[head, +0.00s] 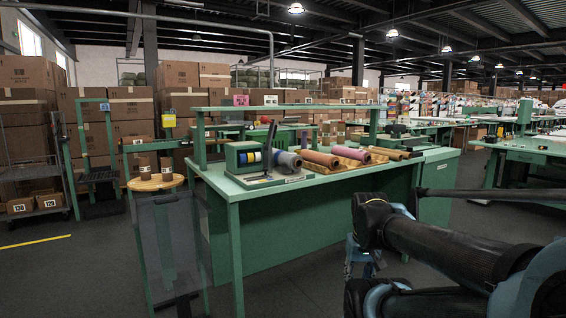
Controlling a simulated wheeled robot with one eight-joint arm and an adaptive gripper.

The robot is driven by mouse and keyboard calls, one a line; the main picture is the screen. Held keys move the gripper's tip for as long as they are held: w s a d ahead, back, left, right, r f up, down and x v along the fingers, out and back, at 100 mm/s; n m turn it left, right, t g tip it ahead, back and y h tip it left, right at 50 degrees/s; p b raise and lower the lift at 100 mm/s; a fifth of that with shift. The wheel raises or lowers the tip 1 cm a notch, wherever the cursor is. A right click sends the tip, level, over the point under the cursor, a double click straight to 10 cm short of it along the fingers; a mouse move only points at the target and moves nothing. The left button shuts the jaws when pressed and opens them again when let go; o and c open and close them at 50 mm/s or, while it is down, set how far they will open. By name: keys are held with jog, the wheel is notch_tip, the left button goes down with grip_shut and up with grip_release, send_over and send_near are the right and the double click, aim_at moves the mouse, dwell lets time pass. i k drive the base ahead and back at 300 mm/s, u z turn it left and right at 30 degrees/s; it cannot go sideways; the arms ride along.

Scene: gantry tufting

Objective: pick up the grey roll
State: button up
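The grey roll (288,160) lies on the green workbench (228,188), between a green tape dispenser and a salmon roll. Its rounded near end faces me. My arm reaches in from the lower right, and my gripper (359,270) hangs low in front of the bench's right half, well apart from the grey roll. The gripper is small, dark and partly covered by my arm links, so I cannot tell whether its fingers are open.
The tape dispenser (243,157) stands left of the grey roll. The salmon roll (319,160) and more rolls lie to its right. A raised shelf (330,107) spans above the bench. A round wooden-topped stand (155,183) is at the left. Dark floor is clear in front.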

aim_at(295, 162)
jog(key=i, duration=0.95)
